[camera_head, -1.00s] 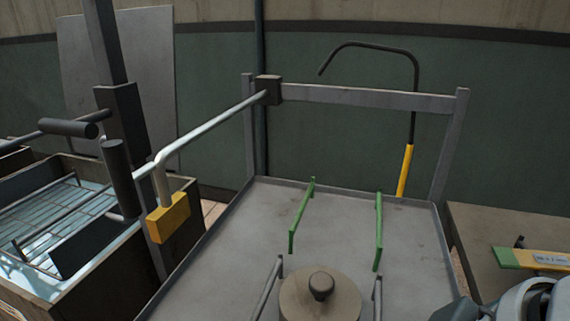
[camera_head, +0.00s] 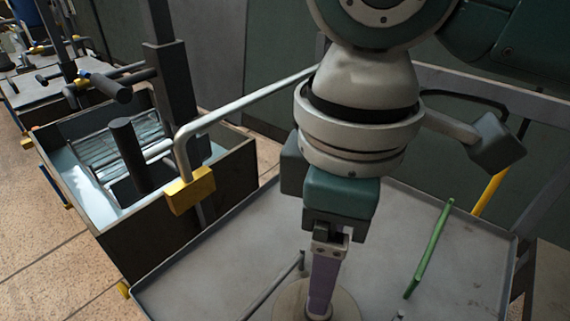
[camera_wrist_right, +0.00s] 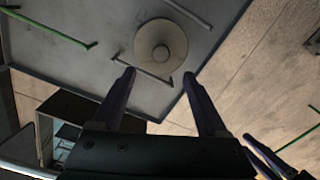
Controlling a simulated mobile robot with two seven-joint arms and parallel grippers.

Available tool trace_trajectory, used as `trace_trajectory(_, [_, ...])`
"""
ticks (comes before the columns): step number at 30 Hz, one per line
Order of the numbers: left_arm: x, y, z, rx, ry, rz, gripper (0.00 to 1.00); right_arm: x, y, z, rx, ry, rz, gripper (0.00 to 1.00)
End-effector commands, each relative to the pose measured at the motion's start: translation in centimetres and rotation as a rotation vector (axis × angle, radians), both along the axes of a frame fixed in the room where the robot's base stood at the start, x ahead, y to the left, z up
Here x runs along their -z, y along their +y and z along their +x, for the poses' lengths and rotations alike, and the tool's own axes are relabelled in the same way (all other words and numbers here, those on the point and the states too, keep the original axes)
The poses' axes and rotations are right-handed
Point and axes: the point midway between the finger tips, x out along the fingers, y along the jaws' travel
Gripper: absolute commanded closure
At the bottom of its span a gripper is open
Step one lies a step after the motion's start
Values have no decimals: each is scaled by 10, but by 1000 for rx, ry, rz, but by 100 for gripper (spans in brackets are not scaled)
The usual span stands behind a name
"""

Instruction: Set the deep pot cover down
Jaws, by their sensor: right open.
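The deep pot cover (camera_head: 289,303) is a round beige-grey disc at the bottom of the head view, partly hidden behind my right gripper. In the right wrist view the cover (camera_wrist_right: 173,33) shows whole with its dark knob, on the grey tray between two thin grey rails. My right gripper (camera_head: 321,311) points down over the cover in the head view. Its two purple fingers (camera_wrist_right: 158,76) are apart and empty in the wrist view, and the cover lies beyond their tips.
A green rail (camera_head: 431,246) stands on the grey tray (camera_head: 235,255) right of my gripper. A bent metal pipe with a yellow block (camera_head: 190,190) crosses the tray's left side.

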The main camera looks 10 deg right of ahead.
Motion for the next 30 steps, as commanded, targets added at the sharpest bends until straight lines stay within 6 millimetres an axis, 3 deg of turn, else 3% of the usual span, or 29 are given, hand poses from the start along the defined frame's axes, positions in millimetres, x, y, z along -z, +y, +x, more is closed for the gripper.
trace_trajectory(7, [2,0,0,-1,1,0,50,34,-2,0,1,6,-10,24])
trace_trajectory(14, [2,2,0,2,1,5,50,55,-2,0,0,4,-9,24])
trace_trajectory(21, [4,3,-1,5,0,11,50,92,-2,-2,-1,2,-8,24])
trace_trajectory(30, [4,3,-1,6,1,12,50,98,-2,-2,-2,0,-8,24])
